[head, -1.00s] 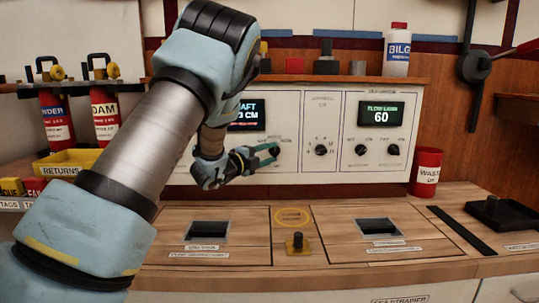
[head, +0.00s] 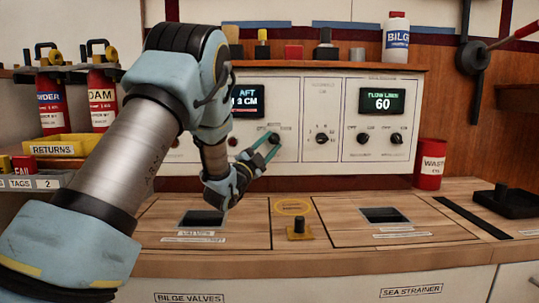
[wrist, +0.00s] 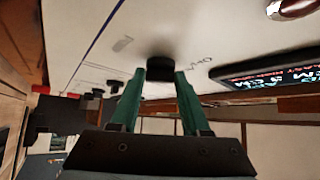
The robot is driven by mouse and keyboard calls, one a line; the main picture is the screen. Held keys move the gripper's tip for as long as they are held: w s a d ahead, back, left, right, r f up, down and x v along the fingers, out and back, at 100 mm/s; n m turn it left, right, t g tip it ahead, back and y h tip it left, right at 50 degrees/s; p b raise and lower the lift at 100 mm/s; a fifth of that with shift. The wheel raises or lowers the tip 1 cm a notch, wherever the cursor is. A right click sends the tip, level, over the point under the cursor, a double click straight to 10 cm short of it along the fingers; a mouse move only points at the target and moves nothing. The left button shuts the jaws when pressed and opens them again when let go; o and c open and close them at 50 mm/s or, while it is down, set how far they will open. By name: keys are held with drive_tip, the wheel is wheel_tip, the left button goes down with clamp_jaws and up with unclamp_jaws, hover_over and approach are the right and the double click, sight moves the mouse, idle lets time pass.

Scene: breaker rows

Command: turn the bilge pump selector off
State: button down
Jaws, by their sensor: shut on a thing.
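A round black selector knob (head: 274,138) sits on the white panel (head: 290,100), just right of and below the AFT display. The small print around it is too blurred to read. My gripper (head: 266,150) reaches the knob from the lower left, and its green fingers are shut on it. In the wrist view the dark knob (wrist: 160,67) sits between the two green fingertips (wrist: 160,78). The knob's pointer is hidden or too dark to make out.
More black knobs stand to the right on the panel: one in the middle section (head: 321,138) and two under the FLOW display (head: 381,102). The wooden counter (head: 340,250) below has two dark recesses and a black knob on a yellow base (head: 298,229).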

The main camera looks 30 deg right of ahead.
drive_tip(key=shift+f+n+t+b, duration=0.25)
drive_tip(key=shift+n+t+b, duration=0.3)
drive_tip(key=shift+n, duration=0.35)
drive_tip(key=shift+r+n, duration=0.1)
drive_tip(key=shift+n, duration=0.2)
drive_tip(key=shift+c, duration=1.9)
unclamp_jaws()
drive_tip(key=shift+d+t, duration=0.1)
drive_tip(key=shift+t, duration=0.15)
drive_tip(key=shift+s, duration=0.1)
drive_tip(key=shift+s+a, duration=0.15)
drive_tip(key=shift+a, duration=0.25)
drive_tip(key=s+a+f+p, duration=0.1)
drive_tip(key=s+a+p, duration=0.2)
drive_tip(key=s+a, duration=0.4)
drive_tip(key=a, duration=0.5)
drive_tip(key=shift+f, duration=0.25)
